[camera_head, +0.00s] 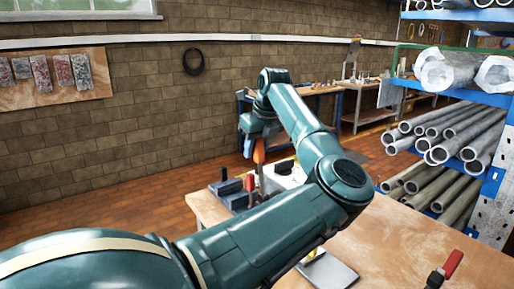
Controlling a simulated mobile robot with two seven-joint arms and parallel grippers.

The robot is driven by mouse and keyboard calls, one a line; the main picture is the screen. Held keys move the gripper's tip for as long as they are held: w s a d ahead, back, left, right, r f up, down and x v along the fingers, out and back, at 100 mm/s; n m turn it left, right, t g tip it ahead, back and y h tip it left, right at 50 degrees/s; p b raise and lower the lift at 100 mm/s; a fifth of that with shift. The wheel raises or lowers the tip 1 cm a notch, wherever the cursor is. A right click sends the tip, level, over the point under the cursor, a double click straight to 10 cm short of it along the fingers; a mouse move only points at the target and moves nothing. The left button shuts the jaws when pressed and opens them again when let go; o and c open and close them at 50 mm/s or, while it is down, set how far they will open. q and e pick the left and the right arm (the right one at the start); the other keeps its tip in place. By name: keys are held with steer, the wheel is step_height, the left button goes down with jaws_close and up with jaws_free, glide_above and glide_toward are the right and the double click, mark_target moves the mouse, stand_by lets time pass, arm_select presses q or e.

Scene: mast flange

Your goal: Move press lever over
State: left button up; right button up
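My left gripper (254,146) hangs from the teal arm at the far left part of the workbench, pointing down. It is small and partly hidden by the wrist, so its fingers do not show clearly. An upright orange piece (260,153) shows right at it; I cannot tell whether they touch. Just below stands a small orange-red handle (250,183) near dark blocks. Another lever with a red grip (453,263) stands tilted at the bench's right front. I cannot tell which of these is the press lever. My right gripper is not in view.
A pipe rack (495,185) stands at right.

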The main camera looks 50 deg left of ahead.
arm_select(q)
steer(key=shift+o, duration=0.9)
steer(key=shift+d, duration=0.1)
steer(key=b+v, duration=0.1)
steer(key=v, duration=1.2)
steer(key=shift+b, duration=0.4)
